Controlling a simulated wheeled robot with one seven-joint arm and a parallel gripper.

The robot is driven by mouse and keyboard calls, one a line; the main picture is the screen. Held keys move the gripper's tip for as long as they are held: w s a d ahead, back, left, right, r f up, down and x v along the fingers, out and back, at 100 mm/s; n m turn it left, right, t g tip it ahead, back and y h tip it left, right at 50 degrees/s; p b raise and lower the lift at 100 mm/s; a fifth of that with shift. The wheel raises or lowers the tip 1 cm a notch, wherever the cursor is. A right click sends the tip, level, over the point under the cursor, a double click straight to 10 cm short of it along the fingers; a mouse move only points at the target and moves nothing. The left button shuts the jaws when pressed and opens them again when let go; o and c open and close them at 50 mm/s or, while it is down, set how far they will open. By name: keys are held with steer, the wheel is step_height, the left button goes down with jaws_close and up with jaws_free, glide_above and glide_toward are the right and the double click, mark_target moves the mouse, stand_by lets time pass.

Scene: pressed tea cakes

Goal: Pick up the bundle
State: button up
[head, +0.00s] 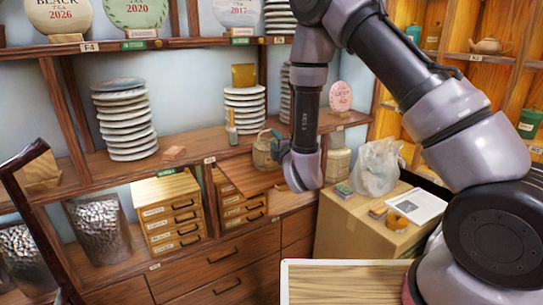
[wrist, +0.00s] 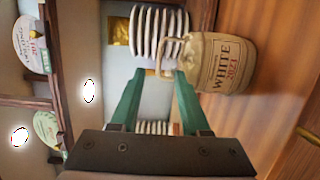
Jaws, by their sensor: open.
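The bundle (wrist: 222,62) is tan, with a loop handle on one side and a label reading WHITE and a year. It appears turned sideways in the wrist view. In the head view the bundle (head: 263,153) sits on the wooden shelf, partly hidden by my gripper (head: 277,143). In the wrist view my gripper (wrist: 156,88) has its two green fingers apart with nothing held between them. The bundle's handle lies just beyond the fingertips, nearer the right finger. I cannot tell whether they touch.
Stacks of pale discs (head: 124,120) stand along the shelf (head: 200,143). A small bottle (head: 231,130) stands left of the bundle. Another pale container (head: 338,160) is to its right. Below are small drawers (head: 170,215) and a cardboard box (head: 350,235) with a plastic bag (head: 377,165).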

mark_target(267, 131)
steer(key=x, duration=0.9)
jaws_close()
stand_by(1.3)
